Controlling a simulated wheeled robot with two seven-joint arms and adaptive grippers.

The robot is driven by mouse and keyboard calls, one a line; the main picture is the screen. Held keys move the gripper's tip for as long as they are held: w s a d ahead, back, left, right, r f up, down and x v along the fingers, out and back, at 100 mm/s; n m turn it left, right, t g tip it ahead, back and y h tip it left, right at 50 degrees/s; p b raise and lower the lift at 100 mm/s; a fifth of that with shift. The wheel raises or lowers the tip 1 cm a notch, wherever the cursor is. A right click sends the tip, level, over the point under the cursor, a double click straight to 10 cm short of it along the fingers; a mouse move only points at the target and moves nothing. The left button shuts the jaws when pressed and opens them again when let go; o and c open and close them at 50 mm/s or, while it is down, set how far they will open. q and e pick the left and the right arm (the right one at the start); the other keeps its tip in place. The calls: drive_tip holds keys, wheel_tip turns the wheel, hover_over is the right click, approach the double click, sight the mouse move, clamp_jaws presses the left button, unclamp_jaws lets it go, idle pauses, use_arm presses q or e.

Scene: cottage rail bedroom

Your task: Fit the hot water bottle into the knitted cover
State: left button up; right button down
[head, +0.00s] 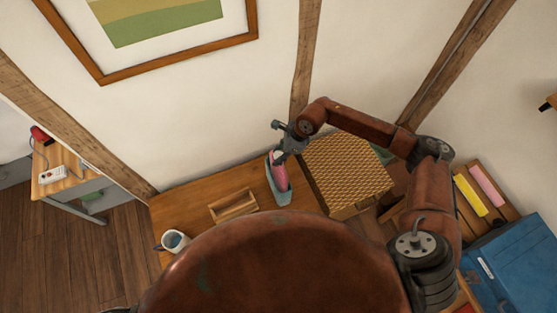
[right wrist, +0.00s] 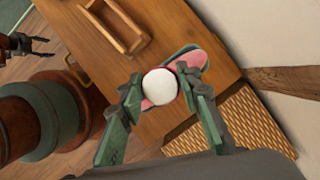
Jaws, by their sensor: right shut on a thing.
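The pink hot water bottle (head: 280,172) stands at the back of the wooden table, in or against the grey-teal cover (head: 277,195). My right gripper (head: 287,146) is above it, shut on its top end. In the right wrist view, a round white end (right wrist: 160,86) sits between the fingers, with the pink body (right wrist: 196,59) and a strip of the teal cover (right wrist: 182,50) behind it. How deep the bottle sits in the cover is hidden. My left gripper (right wrist: 42,46) shows small at the left edge of the right wrist view, its fingers apart and empty.
A woven-topped box (head: 345,168) stands close right of the cover. A wooden tray (head: 234,204) and a mug (head: 175,240) are to the left on the table (head: 190,205). The wall is close behind. A blue case (head: 515,265) is at far right.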

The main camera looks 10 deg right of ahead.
drive_tip(key=shift+f, duration=2.05)
drive_tip(key=shift+f, duration=0.2)
drive_tip(key=c, duration=1.4)
unclamp_jaws()
drive_tip(key=v, duration=1.2)
drive_tip(key=shift+r, duration=0.15)
